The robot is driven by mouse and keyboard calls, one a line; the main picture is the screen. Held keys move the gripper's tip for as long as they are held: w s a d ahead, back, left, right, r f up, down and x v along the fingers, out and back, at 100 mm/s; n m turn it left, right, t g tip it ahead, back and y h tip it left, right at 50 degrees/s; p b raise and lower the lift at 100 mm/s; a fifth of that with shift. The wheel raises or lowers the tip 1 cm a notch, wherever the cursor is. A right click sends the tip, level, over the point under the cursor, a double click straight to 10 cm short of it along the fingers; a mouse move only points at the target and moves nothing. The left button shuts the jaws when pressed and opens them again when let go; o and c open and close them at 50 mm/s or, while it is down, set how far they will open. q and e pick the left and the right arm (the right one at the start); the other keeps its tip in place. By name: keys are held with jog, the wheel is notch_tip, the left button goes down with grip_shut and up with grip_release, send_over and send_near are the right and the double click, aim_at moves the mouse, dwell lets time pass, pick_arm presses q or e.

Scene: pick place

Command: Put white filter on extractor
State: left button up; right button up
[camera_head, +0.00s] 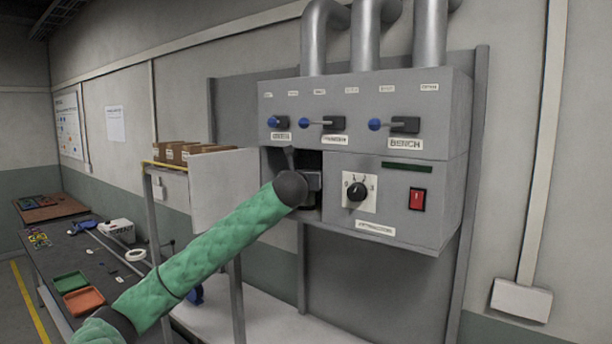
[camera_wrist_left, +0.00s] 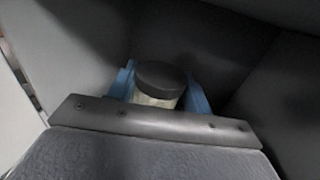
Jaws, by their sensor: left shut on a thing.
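The extractor (camera_head: 400,215) is a grey wall-mounted box with its small door (camera_head: 226,190) swung open to the left. My green-sleeved left arm reaches into the dark opening behind that door, and my left gripper (camera_head: 313,182) is partly hidden there. In the left wrist view, the blue fingers of my left gripper (camera_wrist_left: 160,88) are shut on the white filter (camera_wrist_left: 155,101), a short pale cylinder with a dark round top. Dark grey compartment walls surround it. The filter is hidden in the head view, and I cannot tell whether it touches a seat. My right gripper is not in view.
A dial (camera_head: 357,191) and a red switch (camera_head: 417,199) are right of the opening. Blue-knobbed levers (camera_head: 320,124) sit above it. A workbench (camera_head: 75,255) with a green tray (camera_head: 71,282) and an orange tray (camera_head: 84,300) stands at left.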

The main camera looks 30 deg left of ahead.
pick_arm(q)
jog(key=shift+f, duration=0.15)
jog(key=o, duration=1)
jog(key=shift+o, duration=0.6)
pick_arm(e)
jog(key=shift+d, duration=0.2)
pick_arm(q)
jog(key=b+v, duration=0.7)
jog(key=v, duration=0.5)
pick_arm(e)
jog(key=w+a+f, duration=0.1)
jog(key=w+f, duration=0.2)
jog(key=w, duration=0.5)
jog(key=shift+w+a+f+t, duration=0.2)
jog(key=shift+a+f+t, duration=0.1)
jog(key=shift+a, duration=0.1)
